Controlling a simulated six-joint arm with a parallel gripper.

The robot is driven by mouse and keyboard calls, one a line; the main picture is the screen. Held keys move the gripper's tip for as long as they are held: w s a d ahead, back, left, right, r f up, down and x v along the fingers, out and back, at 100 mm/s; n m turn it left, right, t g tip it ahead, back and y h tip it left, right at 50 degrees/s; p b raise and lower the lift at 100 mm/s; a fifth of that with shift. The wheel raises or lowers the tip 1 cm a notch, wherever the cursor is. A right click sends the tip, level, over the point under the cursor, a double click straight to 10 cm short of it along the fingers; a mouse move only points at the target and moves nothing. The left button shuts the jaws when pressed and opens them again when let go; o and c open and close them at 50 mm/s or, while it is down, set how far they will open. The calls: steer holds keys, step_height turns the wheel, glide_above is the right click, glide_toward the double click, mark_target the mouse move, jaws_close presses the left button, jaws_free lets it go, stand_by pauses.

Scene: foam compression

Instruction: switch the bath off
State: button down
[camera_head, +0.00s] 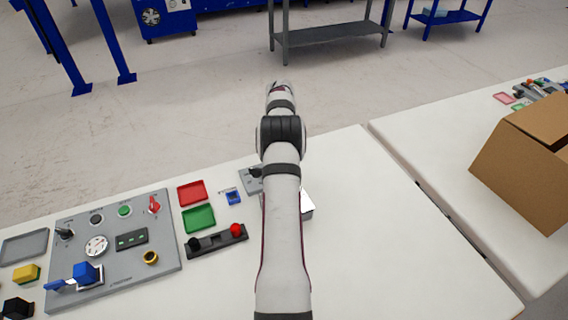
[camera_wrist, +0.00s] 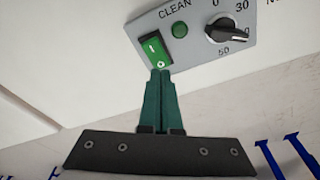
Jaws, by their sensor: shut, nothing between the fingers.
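In the wrist view a grey control panel (camera_wrist: 203,48) marked CLEAN carries a green rocker switch (camera_wrist: 155,44) with I at its upper end and O at its lower end. My gripper (camera_wrist: 160,73) is shut and empty, its green fingertips at the O end of the rocker. I cannot tell whether they touch it. A round green lamp (camera_wrist: 180,30) and a black dial (camera_wrist: 227,32) with numbers sit right of the rocker. In the head view my arm hides most of a shiny box (camera_head: 307,205), and the fingertips cannot be made out.
A grey panel (camera_head: 74,225) with knobs and switches lies at left on the white table (camera_head: 365,235). Red (camera_head: 191,194) and green (camera_head: 198,219) trays and a dark bar (camera_head: 215,241) lie nearer my arm. A cardboard box (camera_head: 525,165) stands on the right table.

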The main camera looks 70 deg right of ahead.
steer(key=shift+r, duration=2.55)
